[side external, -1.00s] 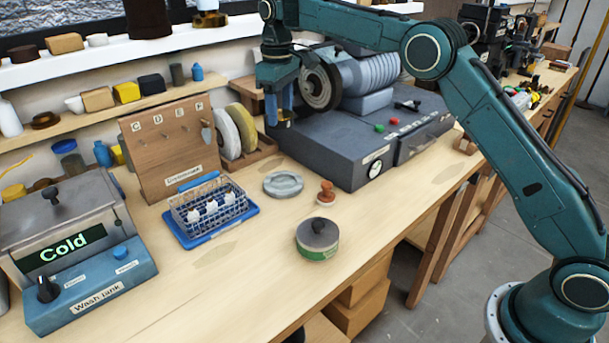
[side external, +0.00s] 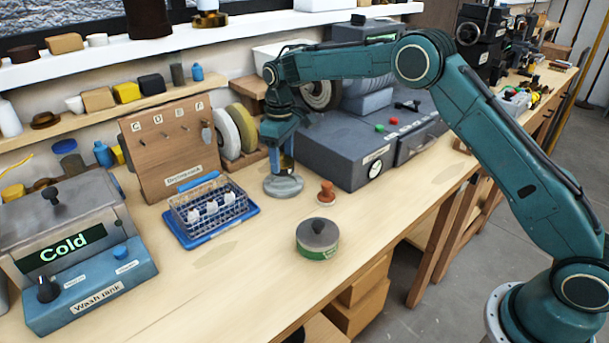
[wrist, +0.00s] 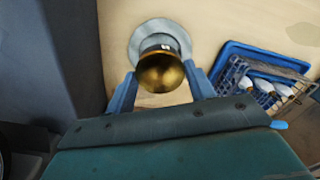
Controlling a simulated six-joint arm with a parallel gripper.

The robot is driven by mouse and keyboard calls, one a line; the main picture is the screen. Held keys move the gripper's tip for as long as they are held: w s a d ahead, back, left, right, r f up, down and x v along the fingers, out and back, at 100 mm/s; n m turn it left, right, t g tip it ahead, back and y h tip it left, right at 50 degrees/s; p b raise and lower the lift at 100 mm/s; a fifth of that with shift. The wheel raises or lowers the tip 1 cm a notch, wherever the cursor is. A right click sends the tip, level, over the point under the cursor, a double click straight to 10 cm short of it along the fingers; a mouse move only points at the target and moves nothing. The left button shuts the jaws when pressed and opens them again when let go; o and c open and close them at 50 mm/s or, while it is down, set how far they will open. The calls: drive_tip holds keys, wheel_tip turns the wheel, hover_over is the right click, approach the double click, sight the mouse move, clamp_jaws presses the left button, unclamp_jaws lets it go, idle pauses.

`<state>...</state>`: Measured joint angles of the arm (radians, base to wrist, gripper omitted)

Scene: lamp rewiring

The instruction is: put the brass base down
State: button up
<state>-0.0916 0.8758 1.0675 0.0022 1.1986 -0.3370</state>
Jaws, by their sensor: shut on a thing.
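My gripper (side external: 281,162) points down over the round grey dish (side external: 284,187) on the bench. In the wrist view the brass base (wrist: 161,73) sits between the two blue fingers of my gripper (wrist: 160,82), and they are shut on it. The grey dish (wrist: 137,43) shows behind and around the base there. I cannot tell whether the base touches the dish.
A grey machine (side external: 350,140) stands close to the right of the gripper. A blue tray with a wire basket (side external: 209,212) is at the left. A wooden-handled stamp (side external: 326,193) and a round green tin (side external: 317,239) stand nearer the front.

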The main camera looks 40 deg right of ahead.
sight(282, 161)
drive_tip(key=shift+f, duration=2.05)
drive_tip(key=shift+f, duration=0.15)
drive_tip(key=o, duration=1)
wheel_tip(282, 161, up, 11)
drive_tip(key=shift+r, duration=0.6)
